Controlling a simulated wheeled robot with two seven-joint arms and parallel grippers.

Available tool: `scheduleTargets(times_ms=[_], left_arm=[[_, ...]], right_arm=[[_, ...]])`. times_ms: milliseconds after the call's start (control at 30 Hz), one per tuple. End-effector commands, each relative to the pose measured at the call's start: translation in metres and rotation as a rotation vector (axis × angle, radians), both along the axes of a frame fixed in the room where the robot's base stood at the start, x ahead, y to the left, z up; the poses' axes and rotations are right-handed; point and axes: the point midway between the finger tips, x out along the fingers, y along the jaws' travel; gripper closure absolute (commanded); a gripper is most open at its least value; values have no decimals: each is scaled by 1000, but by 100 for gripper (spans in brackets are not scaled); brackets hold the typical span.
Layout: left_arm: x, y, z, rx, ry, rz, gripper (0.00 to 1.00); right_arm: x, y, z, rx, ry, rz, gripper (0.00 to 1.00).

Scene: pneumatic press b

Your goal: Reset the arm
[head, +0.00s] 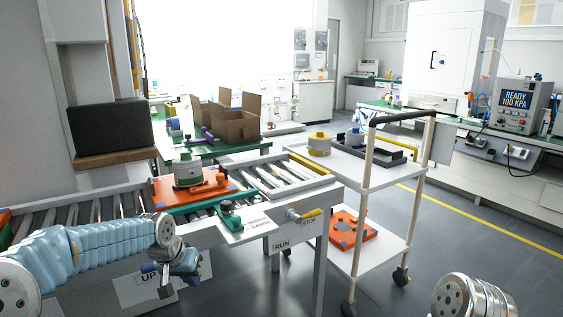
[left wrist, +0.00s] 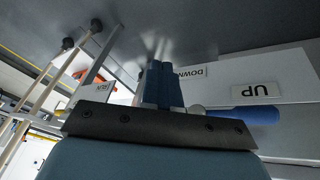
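My left arm comes in from the left in the head view. Its gripper (head: 182,280) hangs in front of the conveyor's side panel, next to the "UP" label. In the left wrist view the two blue fingers (left wrist: 164,84) are side by side with nothing seen between them, so the gripper looks shut and empty. A blue handle (left wrist: 246,116) sticks out to the right of the fingers, by the "UP" label (left wrist: 264,92); I cannot tell whether it touches the gripper. Of my right arm only a link shows at the bottom right of the head view; its gripper is out of view.
The roller conveyor (head: 88,212) carries an orange tray (head: 163,195) with a grey-green part (head: 188,171). A yellow lever (head: 311,214) sits by the "RUN" and "STOP" labels. A white cart (head: 374,178) stands to the right. Open floor (head: 470,225) lies beyond it.

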Motion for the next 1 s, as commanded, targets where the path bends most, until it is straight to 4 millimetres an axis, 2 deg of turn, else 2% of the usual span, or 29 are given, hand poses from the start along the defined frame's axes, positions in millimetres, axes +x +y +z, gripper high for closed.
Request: scheduleTargets(times_ms=[33,133,200,267,300,433,500,600,700,800,1000], left_arm=[[-8,-13,-42,-23,38,-10,100],[-28,-38,-112,-75,87,-13,100],[-50,-55,-158,-111,123,-6,100],[-74,-68,-196,-141,157,6,100],[-93,-76,-219,-159,180,17,100],[-162,-99,-281,-207,252,65,100],[-199,-107,-303,-223,288,91,100],[-242,-114,-321,-234,326,127,100],[-270,-117,-329,-237,347,149,100],[-282,-118,-332,-236,355,161,100],[-283,-118,-332,-237,354,163,100]], right_arm=[[0,0,0,0,0,0,57],[0,0,0,0,0,0,57],[0,0,0,0,0,0,57],[0,0,0,0,0,0,57],[0,0,0,0,0,0,57],[0,0,0,0,0,0,57],[0,0,0,0,0,0,57],[0,0,0,0,0,0,57],[0,0,0,0,0,0,57],[0,0,0,0,0,0,57],[0,0,0,0,0,0,57]])
